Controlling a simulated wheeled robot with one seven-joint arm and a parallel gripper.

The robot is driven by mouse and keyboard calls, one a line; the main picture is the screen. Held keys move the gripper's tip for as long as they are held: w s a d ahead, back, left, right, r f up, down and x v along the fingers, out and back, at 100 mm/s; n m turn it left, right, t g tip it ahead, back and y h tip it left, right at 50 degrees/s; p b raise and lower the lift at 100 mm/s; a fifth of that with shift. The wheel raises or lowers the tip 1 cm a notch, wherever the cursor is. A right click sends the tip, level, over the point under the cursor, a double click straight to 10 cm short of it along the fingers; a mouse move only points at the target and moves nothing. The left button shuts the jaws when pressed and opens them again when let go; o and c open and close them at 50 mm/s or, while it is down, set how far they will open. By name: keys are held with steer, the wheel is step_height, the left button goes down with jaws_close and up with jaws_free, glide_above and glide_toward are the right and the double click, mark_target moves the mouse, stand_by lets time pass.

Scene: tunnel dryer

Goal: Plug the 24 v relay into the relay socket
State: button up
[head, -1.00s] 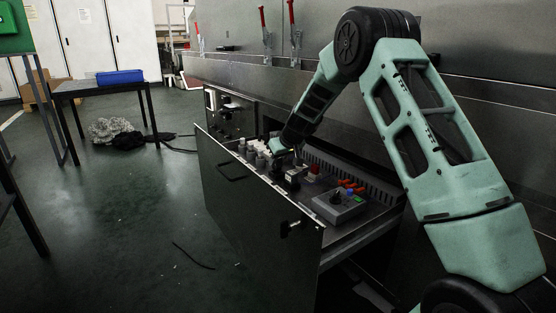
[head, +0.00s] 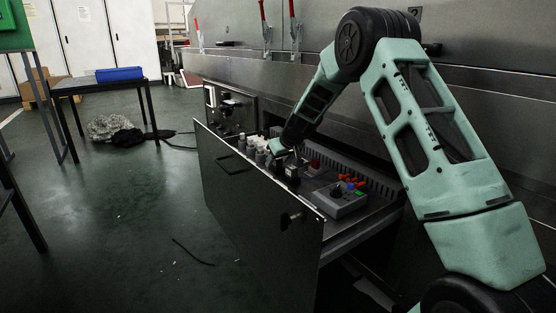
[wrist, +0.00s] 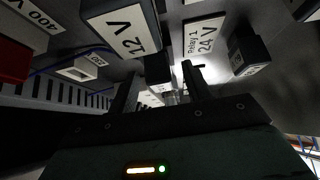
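In the head view my gripper (head: 284,151) is low over the far-left part of the open drawer, among small parts. In the wrist view its two fingers (wrist: 160,82) stand apart, with a gap between them. A small dark block (wrist: 158,68) and a blurred pale, shiny piece (wrist: 171,97) show between or behind the fingers; I cannot tell which is a relay or socket, and neither is clearly gripped. A plate reading "24 V Relay 1" (wrist: 203,38) lies just beyond the right finger. A dark block marked "12 V" (wrist: 122,30) is beyond the left finger.
Another dark block (wrist: 250,52) stands right of the 24 V plate. A red part (wrist: 14,58) and a blue wire are at left. The drawer (head: 258,205) also holds a grey box (head: 342,204) with coloured parts and a row of grey cylinders (head: 251,146).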

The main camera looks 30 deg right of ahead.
steer(key=p+v, duration=0.6)
steer(key=v, duration=1.1)
steer(key=shift+s+r, duration=0.15)
